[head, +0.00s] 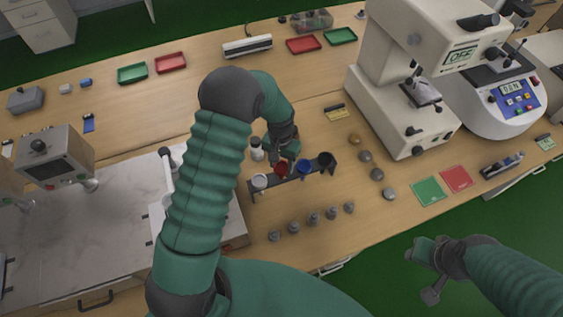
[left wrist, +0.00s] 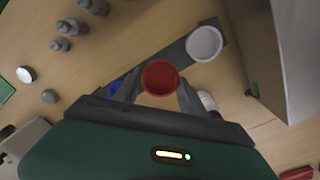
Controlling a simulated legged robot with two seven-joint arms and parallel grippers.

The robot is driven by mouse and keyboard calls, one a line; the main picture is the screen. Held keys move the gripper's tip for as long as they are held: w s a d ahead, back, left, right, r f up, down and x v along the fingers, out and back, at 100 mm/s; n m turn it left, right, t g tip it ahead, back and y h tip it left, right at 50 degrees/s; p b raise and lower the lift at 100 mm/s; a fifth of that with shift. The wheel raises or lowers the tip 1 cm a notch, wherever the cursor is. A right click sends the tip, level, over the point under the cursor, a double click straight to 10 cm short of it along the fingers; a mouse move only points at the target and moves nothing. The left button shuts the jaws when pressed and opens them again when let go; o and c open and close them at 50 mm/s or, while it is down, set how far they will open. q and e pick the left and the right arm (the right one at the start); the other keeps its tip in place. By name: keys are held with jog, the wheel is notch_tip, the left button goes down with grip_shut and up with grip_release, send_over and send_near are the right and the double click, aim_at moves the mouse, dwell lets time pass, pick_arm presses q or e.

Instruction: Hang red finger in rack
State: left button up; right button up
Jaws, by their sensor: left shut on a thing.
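The dark rack (head: 318,171) stands on the wooden table, with a white finger (head: 260,181) at its left end, a blue finger (head: 304,167) and a black finger (head: 325,159) on it. My left gripper (head: 282,163) is shut on the red finger (head: 281,171), at the rack between the white and blue ones. In the left wrist view the red finger (left wrist: 160,77) shows its round open top between my fingertips. Its lower part is hidden, so I cannot tell if it rests in the rack. My right gripper (head: 432,268) is off the table's front edge; its jaws are unclear.
Several grey weights (head: 313,219) stand in front of the rack, and more lie to its right. A white bottle (head: 256,149) is close behind the rack. A large white machine (head: 400,105) stands at the right. A metal-topped unit (head: 100,225) is at the left.

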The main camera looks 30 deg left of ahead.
pick_arm(q)
jog(key=shift+d+f, duration=0.1)
jog(key=shift+f, duration=0.4)
jog(key=shift+d, duration=0.15)
jog(key=shift+f+b, duration=0.1)
jog(key=shift+b, duration=0.2)
jog(key=shift+a+f+b, duration=0.2)
jog(key=shift+f+b, duration=0.2)
jog(key=shift+f, duration=0.3)
jog(key=o, duration=2)
jog(key=shift+o, duration=0.2)
